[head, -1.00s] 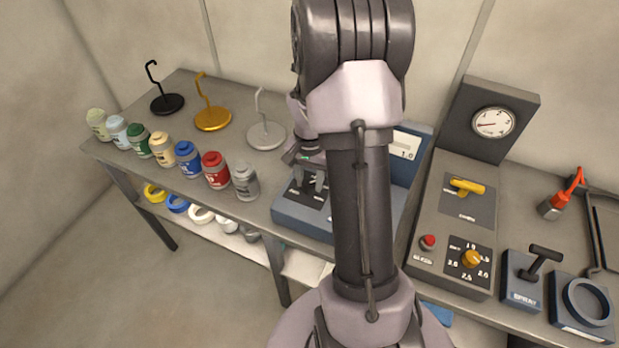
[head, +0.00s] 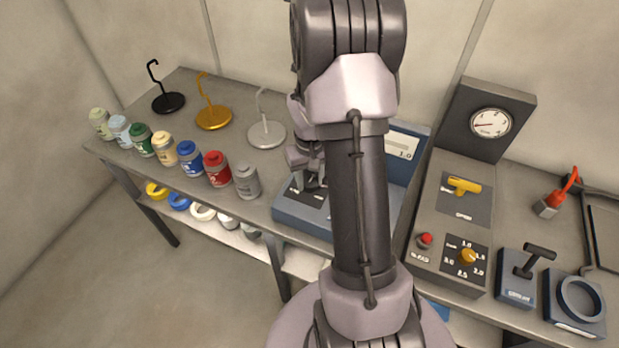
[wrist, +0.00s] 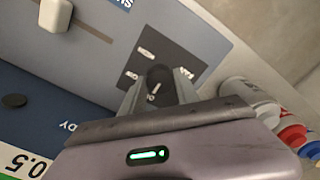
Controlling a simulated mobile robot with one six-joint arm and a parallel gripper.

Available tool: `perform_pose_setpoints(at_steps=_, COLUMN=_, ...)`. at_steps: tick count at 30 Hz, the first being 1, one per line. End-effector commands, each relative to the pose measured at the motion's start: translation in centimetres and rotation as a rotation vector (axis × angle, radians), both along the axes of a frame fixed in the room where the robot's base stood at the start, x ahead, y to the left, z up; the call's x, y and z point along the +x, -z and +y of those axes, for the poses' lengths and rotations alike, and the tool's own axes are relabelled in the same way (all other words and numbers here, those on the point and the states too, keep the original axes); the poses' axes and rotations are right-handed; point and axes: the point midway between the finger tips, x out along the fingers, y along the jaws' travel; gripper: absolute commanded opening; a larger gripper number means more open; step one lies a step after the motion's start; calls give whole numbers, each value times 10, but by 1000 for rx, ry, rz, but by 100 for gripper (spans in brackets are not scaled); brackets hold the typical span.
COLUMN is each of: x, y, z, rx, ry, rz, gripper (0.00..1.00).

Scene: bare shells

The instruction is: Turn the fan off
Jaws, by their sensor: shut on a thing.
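A blue and grey console (head: 300,222) stands on the bench, partly behind my arm. My gripper (wrist: 155,93) points down at its left part, and its fingers are closed around a small black rotary knob (wrist: 159,76) on a dark label plate (wrist: 190,62). The knob carries a light pointer mark, and white position words are printed around it, too small to read surely. In the head view my gripper (head: 313,180) is at the console's dark plate, and the knob is hidden there.
The console also has a pale slider knob (wrist: 56,14) and a dark round button (wrist: 14,101). Paint jars (head: 190,157) and hook stands (head: 213,117) are to the left. A grey machine with a gauge (head: 490,122), yellow lever and red button is to the right.

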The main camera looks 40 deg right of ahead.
Motion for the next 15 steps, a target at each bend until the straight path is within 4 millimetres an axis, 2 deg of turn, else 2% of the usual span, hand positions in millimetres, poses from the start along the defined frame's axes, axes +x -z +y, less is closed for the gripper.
perform_pose_setpoints(at_steps=15, x=0, y=0, z=0, rx=-2, ry=-28, rz=-1, gripper=0)
